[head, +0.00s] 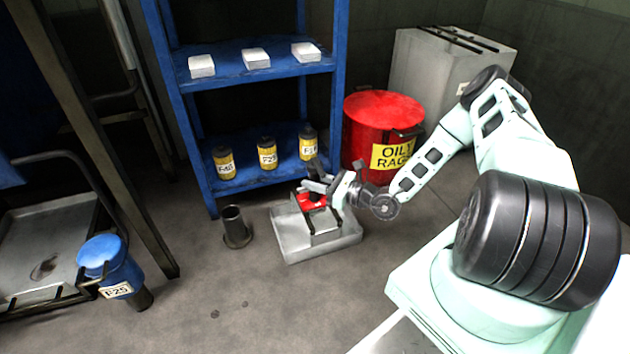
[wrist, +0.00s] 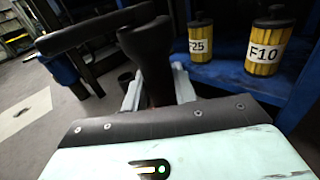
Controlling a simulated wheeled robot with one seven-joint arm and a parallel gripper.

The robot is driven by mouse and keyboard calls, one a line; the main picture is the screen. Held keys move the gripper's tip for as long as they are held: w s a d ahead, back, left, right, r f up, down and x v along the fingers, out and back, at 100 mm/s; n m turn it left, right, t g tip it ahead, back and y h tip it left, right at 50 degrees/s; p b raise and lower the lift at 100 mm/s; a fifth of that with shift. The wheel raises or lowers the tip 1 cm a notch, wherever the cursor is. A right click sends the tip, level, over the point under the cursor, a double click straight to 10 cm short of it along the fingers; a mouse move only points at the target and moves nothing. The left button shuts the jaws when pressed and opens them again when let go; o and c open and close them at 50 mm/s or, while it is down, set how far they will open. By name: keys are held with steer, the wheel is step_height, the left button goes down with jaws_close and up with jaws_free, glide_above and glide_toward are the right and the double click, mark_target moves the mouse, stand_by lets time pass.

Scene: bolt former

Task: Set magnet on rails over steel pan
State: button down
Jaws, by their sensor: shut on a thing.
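The steel pan (head: 290,247) is a grey tray on the floor, centre of the head view.
A short dark pipe stand (head: 235,227) stands left of the pan. A blue shelf (head: 250,190) with yellow filters (head: 267,153) and white blocks (head: 256,59) is behind. A red oily-rags bin (head: 375,120) is behind right. A blue canister (head: 108,265) hangs at left. Front floor is clear.

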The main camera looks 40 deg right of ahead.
steer(key=c, duration=1)
jaws_free()
steer(key=shift+c, duration=0.2)
steer(key=p+v, duration=0.8)
steer(key=v, duration=0.9)
steer(key=a+r+n+g+y+p, duration=0.4)
steer(key=a+r+n+g+p, duration=0.1)
steer(key=a+r+n+g, duration=1.6)
steer(key=s+a+r+n+t+h+p, duration=0.25)
steer(key=s+a+r+n+h, duration=0.4)
steer(key=s+r+n, duration=0.35)
steer(key=s+a+r+n+t+h+p, duration=0.25)
steer(key=s+a+r+n+h, duration=0.4)
steer(key=r, duration=0.55)
step_height(320, 180, up, 37)
steer(key=p, duration=3.7)
steer(key=shift+w+a+r+y+p, duration=0.15)
steer(key=shift+w+a+y+p, duration=0.15)
steer(key=shift+w+a+y, duration=0.1)
